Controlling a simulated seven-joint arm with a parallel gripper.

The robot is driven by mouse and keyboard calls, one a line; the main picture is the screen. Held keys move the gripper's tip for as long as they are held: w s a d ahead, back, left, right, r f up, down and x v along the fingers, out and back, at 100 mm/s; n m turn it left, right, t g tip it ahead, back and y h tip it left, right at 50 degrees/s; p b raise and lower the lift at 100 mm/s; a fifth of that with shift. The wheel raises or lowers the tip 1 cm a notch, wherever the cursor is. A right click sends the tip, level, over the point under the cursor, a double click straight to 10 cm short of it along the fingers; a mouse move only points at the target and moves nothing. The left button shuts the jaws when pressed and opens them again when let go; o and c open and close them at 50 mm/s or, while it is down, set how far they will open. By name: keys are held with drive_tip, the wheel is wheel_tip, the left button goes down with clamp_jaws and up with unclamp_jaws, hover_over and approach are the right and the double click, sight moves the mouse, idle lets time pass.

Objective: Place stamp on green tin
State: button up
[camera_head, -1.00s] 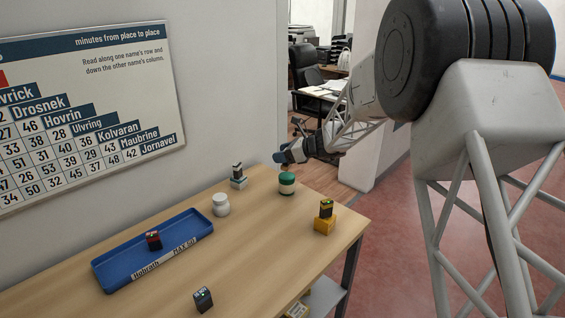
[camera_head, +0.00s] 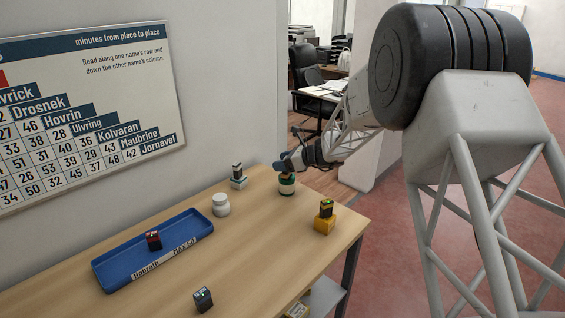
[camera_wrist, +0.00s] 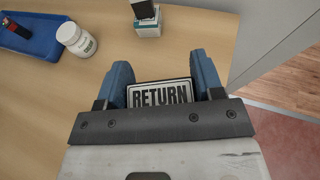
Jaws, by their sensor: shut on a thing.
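My gripper (camera_head: 285,169) is shut on a stamp; its blue fingers (camera_wrist: 160,85) stand either side of it in the wrist view. The stamp (camera_wrist: 160,93) has a black-and-white label reading RETURN. In the head view the gripper hides most of the stamp. The green tin (camera_head: 287,188), a round tin with a white band, stands near the table's far right edge, directly below the gripper. A small dark part shows between gripper and tin, and I cannot tell whether stamp and tin touch. The tin is hidden in the wrist view.
A white jar (camera_head: 221,204) and a pale box with a stamp on it (camera_head: 238,181) stand to the left. A blue tray (camera_head: 125,272) holds a stamp (camera_head: 154,240). A yellow box (camera_head: 324,225) bears another stamp (camera_head: 326,208). A dark stamp (camera_head: 203,299) stands alone at the front.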

drive_tip(key=shift+f, duration=0.2)
drive_tip(key=o, duration=0.9)
drive_tip(key=shift+r, duration=0.2)
drive_tip(key=v, duration=1.2)
drive_tip(key=shift+s, duration=0.1)
